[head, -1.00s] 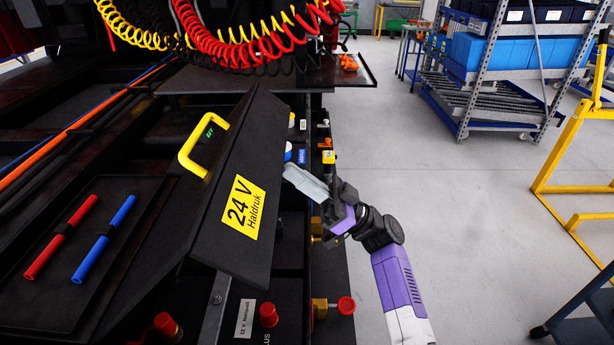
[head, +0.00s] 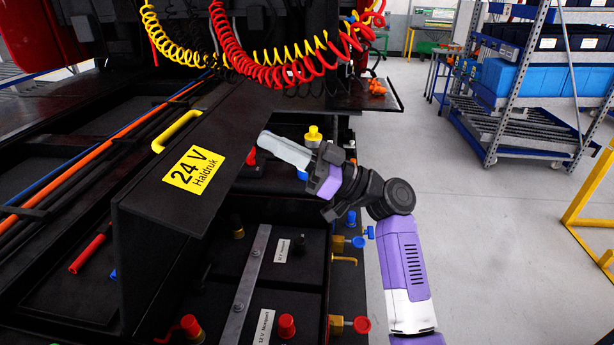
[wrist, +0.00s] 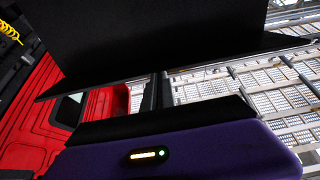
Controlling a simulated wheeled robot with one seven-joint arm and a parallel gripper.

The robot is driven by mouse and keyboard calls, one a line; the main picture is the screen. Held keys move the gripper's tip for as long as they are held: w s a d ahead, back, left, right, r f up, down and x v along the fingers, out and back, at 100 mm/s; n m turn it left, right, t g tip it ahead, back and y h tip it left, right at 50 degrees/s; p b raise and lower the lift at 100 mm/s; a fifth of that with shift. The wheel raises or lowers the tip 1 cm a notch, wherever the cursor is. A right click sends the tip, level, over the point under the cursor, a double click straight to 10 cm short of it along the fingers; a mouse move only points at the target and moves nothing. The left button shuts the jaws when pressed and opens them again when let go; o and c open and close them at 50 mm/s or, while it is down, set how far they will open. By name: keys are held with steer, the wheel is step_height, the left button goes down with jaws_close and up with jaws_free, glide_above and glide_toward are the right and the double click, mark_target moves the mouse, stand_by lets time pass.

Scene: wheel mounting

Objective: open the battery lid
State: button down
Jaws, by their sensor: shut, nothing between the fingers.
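The black battery lid (head: 225,125) with its yellow handle (head: 177,130) and yellow "24 V" label (head: 195,168) stands tilted up, its right edge raised off the battery box. Under and right of it the dark batteries (head: 282,292) with red caps (head: 286,325) are exposed. My gripper (head: 264,140) is shut and empty, its pale fingers at the lid's raised right edge; whether they touch it I cannot tell. In the wrist view a dark panel (wrist: 165,45), likely the lid, fills the upper part above my purple gripper body; the fingertips are not visible there.
Coiled red and yellow hoses (head: 250,60) hang above the far end of the lid. Brass fittings with red and blue knobs (head: 360,325) stick out on the box's right side. A blue crate rack (head: 545,80) stands back right.

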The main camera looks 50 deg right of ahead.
mark_target(234, 128)
steer(key=x, duration=0.4)
steer(key=r+x, duration=0.1)
steer(key=x, duration=0.3)
steer(key=shift+r, duration=0.2)
steer(key=shift+g+h, duration=0.5)
steer(key=shift+g, duration=0.1)
steer(key=x, duration=0.7)
steer(key=shift+w+a+r+b, duration=0.15)
steer(key=shift+w+r+b, duration=0.1)
steer(key=shift+b, duration=0.1)
steer(key=shift+x, duration=0.75)
